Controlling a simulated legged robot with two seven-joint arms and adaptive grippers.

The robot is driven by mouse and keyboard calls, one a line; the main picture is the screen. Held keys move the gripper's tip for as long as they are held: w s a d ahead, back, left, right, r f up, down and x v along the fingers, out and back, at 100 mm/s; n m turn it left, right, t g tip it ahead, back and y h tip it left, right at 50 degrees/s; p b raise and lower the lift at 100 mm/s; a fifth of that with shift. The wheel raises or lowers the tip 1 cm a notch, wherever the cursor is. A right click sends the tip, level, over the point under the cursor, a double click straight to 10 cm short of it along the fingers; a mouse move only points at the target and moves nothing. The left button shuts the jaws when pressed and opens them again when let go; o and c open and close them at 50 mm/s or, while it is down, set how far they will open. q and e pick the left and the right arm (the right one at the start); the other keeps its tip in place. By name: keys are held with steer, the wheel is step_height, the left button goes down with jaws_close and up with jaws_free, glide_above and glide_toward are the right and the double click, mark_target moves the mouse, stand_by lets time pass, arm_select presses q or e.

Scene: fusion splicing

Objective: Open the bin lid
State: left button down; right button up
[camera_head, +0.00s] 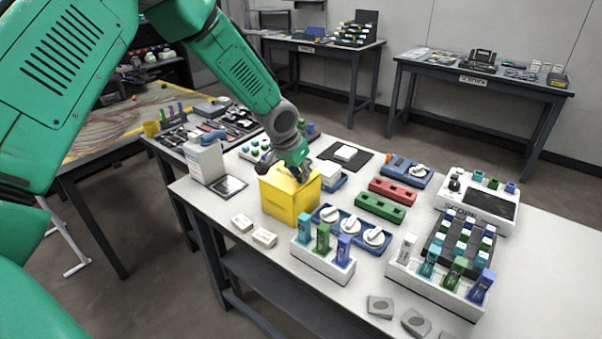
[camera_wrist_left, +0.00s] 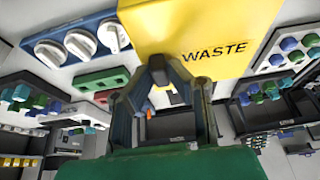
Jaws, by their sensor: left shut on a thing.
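The yellow bin (camera_head: 285,202) stands on the white table, left of the middle. In the left wrist view the bin (camera_wrist_left: 200,28) fills the top of the picture and carries the word WASTE. My left gripper (camera_head: 300,174) reaches down to the bin's top from above. In the left wrist view the left gripper (camera_wrist_left: 161,72) has its fingertips together at the edge of the yellow surface, shut on the bin lid. The fingers hide the gripped part, and I cannot tell how far the lid is raised. My right gripper is not in view.
A blue tray with white round spools (camera_head: 373,236) stands right of the bin. A rack of coloured holders (camera_head: 322,262) stands in front of it. A white dispenser with a blue top (camera_head: 205,160) is to the left. Small white boxes (camera_head: 264,237) lie in front of the bin.

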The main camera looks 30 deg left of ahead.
arm_select(q)
steer(key=a+p, duration=0.1)
steer(key=a, duration=0.2)
steer(key=a+p, duration=0.1)
steer(key=a, duration=0.2)
steer(key=a+p, duration=0.1)
steer(key=a, duration=0.3)
steer(key=shift+a+f, duration=0.1)
steer(key=shift+f, duration=0.3)
steer(key=shift+w, duration=0.15)
steer(key=c, duration=1.7)
jaws_free()
steer(key=shift+a, duration=0.1)
steer(key=shift+o, duration=0.8)
steer(key=shift+a, duration=0.25)
steer(key=v, duration=1.2)
steer(key=shift+w+a, duration=0.25)
steer(key=shift+a, duration=0.15)
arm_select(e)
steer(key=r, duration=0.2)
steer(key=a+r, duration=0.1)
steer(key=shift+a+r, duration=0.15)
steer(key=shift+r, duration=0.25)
